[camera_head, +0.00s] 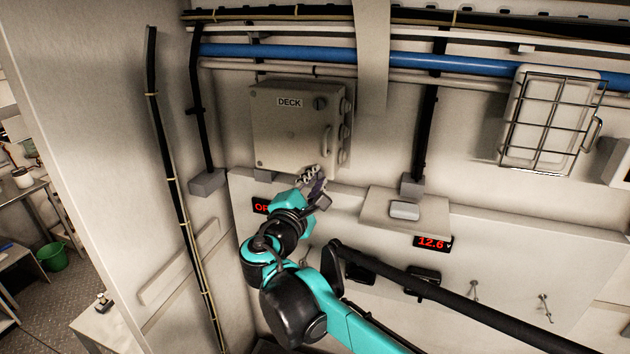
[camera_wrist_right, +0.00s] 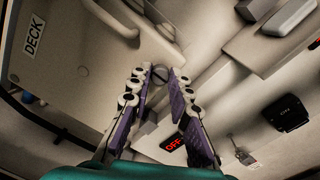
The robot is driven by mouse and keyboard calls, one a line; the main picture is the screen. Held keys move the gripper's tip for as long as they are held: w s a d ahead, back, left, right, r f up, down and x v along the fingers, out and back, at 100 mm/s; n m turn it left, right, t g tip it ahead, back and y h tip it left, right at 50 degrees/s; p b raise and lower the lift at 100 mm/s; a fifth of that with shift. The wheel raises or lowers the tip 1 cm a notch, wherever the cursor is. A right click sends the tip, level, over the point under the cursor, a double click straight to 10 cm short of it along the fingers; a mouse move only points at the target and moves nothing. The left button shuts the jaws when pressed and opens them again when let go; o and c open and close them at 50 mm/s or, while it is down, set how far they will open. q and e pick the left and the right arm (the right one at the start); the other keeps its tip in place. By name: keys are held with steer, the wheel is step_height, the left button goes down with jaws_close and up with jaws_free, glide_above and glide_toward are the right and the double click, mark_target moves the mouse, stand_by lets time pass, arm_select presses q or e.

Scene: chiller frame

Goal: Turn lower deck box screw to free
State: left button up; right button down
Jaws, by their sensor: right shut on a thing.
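The deck box (camera_head: 295,130) is a beige wall box labelled DECK with a handle on its door; it fills the upper left of the right wrist view (camera_wrist_right: 75,75). A round slotted screw head (camera_wrist_right: 160,72) sits near the box's lower corner, between the fingertips of my right gripper (camera_head: 315,180). The gripper (camera_wrist_right: 160,78) is shut on this screw, with a finger on either side. In the head view the gripper hides the screw. My left gripper is not in view.
Round fittings line the box's right side. A small ledge (camera_head: 430,218) juts out to the right, above a red 12.6 display (camera_head: 432,243). A red display (camera_wrist_right: 172,143) reading OFF is close to the gripper. A caged lamp (camera_head: 548,120) hangs far right.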

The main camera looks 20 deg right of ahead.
stand_by(0.4)
steer(key=c, duration=1.4)
jaws_free()
steer(key=v, duration=1.2)
steer(key=shift+f, duration=0.1)
steer(key=s+d+f+m+g+y+b, duration=0.1)
steer(key=s+d+f+m+g+b, duration=0.25)
steer(key=f, duration=0.75)
steer(key=s+d+f+m+g+y+b, duration=0.15)
steer(key=d+f+b, duration=0.25)
steer(key=f+b, duration=0.5)
steer(key=s+d+f+m+g+y+b, duration=0.2)
steer(key=s+d+f+m+b, duration=0.1)
steer(key=f, duration=1.1)
steer(key=s+a+f+m+y+b, duration=0.1)
steer(key=s+f+m+y+b, duration=0.1)
steer(key=f, duration=0.5)
steer(key=s+a+f+m+y+b, duration=0.1)
steer(key=s+f+m+b, duration=0.1)
steer(key=f+b, duration=0.4)
steer(key=s+a+f+m+g+y+b, duration=0.1)
steer(key=f+m+b, duration=0.3)
steer(key=f, duration=0.4)
steer(key=shift+s+m+y, duration=0.3)
steer(key=shift+s+y, duration=0.55)
steer(key=shift+s, duration=0.05)
